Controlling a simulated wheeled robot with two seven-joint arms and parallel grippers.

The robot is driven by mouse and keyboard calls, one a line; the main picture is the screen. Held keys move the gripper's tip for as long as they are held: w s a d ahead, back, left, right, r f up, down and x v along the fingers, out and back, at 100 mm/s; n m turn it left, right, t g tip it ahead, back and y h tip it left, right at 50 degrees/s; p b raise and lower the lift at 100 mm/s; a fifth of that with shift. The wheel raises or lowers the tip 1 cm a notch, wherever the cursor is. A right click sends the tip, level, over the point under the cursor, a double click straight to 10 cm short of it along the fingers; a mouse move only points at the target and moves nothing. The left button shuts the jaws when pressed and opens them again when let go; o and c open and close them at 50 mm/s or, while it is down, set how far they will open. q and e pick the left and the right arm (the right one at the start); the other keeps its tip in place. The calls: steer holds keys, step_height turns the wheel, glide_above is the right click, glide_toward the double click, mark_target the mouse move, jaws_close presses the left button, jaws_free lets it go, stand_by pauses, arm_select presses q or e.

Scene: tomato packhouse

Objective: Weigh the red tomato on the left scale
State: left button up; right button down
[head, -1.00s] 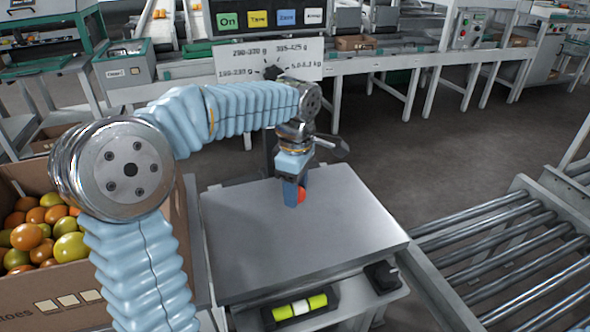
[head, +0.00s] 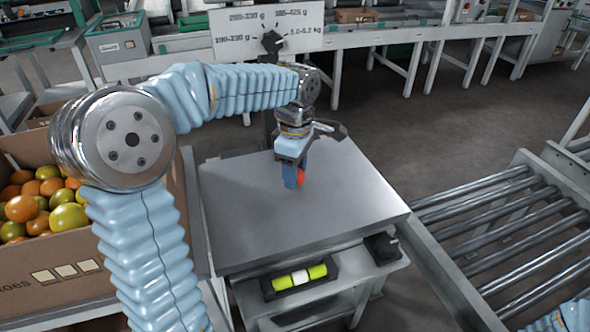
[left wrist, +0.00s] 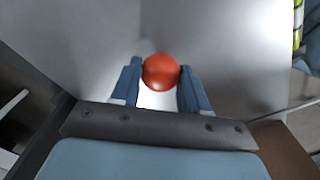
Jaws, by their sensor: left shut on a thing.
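The red tomato (left wrist: 161,72) is between the two blue fingers of my left gripper (left wrist: 159,84), which is shut on it. In the head view the tomato (head: 301,176) shows partly behind the left gripper (head: 294,177). Both are over the middle of the scale's flat grey metal plate (head: 260,240). I cannot tell whether the tomato touches the plate. The rest of the plate is bare. My right gripper is not in view; a bit of blue sleeve shows at the lower right.
A cardboard box (head: 75,285) of red, orange and green tomatoes stands left of the scale. A roller conveyor (head: 500,225) lies to the right. A sign with weight ranges (head: 268,30) stands behind the scale. A level with a yellow-green tube (head: 299,278) sits at the scale's front.

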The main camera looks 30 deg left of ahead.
arm_select(q)
steer(key=shift+f+b, duration=0.4)
steer(key=shift+f, duration=0.15)
stand_by(0.4)
steer(key=o, duration=0.8)
steer(key=shift+o, duration=0.2)
steer(key=shift+c, duration=0.2)
steer(key=shift+c, duration=1.3)
steer(key=shift+r, duration=0.1)
step_height(320, 180, up, 2)
steer(key=shift+r+p, duration=0.2)
steer(key=shift+p, duration=0.95)
steer(key=shift+r, duration=2.2)
